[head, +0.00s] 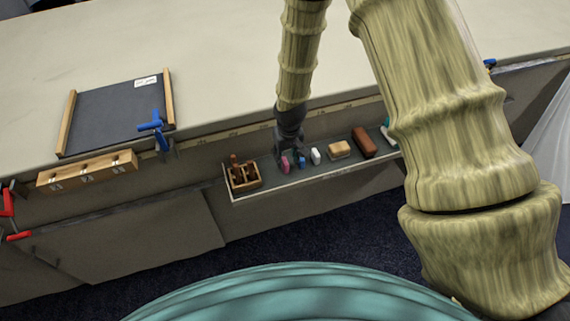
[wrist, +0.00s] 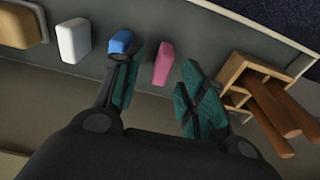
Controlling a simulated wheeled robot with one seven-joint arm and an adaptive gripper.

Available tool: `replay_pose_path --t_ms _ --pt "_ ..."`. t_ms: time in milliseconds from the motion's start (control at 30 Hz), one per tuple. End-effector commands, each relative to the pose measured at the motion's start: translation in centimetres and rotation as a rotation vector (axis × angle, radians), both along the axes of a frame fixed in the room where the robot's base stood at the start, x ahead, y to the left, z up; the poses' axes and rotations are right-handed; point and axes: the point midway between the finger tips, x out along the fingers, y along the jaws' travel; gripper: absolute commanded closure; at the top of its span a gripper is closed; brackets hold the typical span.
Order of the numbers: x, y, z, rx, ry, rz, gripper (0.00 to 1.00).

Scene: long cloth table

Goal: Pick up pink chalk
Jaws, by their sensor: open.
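The pink chalk (head: 285,164) stands on a narrow grey ledge along the front of the table, between a wooden holder and a blue piece. In the wrist view the pink chalk (wrist: 163,64) shows between my two fingers, a little beyond their tips, with a gap on either side. My gripper (wrist: 158,82) is open and empty. In the head view my gripper (head: 292,155) reaches down to the ledge at the pink chalk, and its fingers partly cover that spot.
A blue piece (wrist: 121,42) stands close by my left finger, and a white piece (wrist: 73,40) beyond it. A wooden holder with brown pieces (head: 243,177) stands left of the chalk. A tan block (head: 340,150) and a brown block (head: 363,142) lie farther right on the ledge (head: 265,190).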

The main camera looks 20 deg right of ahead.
Motion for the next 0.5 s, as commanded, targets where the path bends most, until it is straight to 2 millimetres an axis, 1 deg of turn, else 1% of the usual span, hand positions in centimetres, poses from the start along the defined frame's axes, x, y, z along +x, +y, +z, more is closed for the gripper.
replay_pose_path --t_ms 133,233,400,500 --pt "0.2 0.4 -1.5 0.000 0.001 0.001 0.59" --pt "0.3 0.4 -2.5 0.000 0.002 0.000 0.59" --pt "0.5 0.4 -3.4 0.000 0.000 0.001 0.59" --pt "0.5 0.4 -3.6 0.000 0.000 0.001 0.59"
